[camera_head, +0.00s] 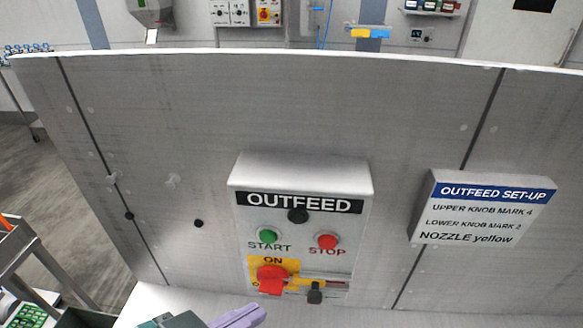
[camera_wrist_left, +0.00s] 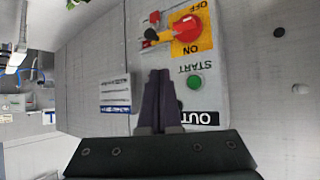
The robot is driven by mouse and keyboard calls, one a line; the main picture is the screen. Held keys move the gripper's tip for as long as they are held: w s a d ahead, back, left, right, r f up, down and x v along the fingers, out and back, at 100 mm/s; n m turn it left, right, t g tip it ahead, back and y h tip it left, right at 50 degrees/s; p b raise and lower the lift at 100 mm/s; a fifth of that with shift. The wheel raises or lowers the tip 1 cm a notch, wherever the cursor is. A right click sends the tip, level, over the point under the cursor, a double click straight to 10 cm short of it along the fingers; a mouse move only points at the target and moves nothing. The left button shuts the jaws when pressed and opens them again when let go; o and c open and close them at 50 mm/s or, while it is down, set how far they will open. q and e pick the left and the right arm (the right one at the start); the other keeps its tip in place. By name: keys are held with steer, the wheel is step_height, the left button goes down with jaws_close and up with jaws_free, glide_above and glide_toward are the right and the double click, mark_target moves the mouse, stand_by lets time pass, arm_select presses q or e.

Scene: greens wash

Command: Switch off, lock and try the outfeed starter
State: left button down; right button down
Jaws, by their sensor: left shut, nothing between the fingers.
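The outfeed starter (camera_head: 300,218) is a light box on the grey panel, with a green START button (camera_head: 267,236) and a red STOP button (camera_head: 327,241). Below sits a red rotary switch (camera_head: 271,278) on a yellow ON/OFF plate (camera_wrist_left: 207,38). To its right are a yellow bar and a small dark piece (camera_head: 314,294); I cannot tell if it is a padlock. My left gripper (camera_head: 246,314), with purple fingers, is at the bottom edge, shut and empty. In the wrist view its fingers (camera_wrist_left: 158,78) overlap the starter and hide STOP. My right gripper is out of view.
An OUTFEED SET-UP sign (camera_head: 484,210) sticks out to the right of the starter. A metal-framed stand (camera_head: 30,245) is at the lower left. Behind the panel's top edge are another control box (camera_head: 240,12) and wall shelves. The panel around the starter is mostly bare.

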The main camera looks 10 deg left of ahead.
mark_target(268, 237)
arm_select(q)
steer(key=w+b, duration=0.4)
steer(key=w, duration=0.4)
steer(key=shift+w+a, duration=0.15)
steer(key=shift+w, duration=0.2)
steer(key=shift+w, duration=0.1)
stand_by(1.7)
steer(key=shift+w, duration=0.3)
steer(key=shift+w+b, duration=0.4)
steer(key=shift+w, duration=0.05)
stand_by(0.6)
steer(key=shift+s+p, duration=0.7)
steer(key=shift+s, duration=0.15)
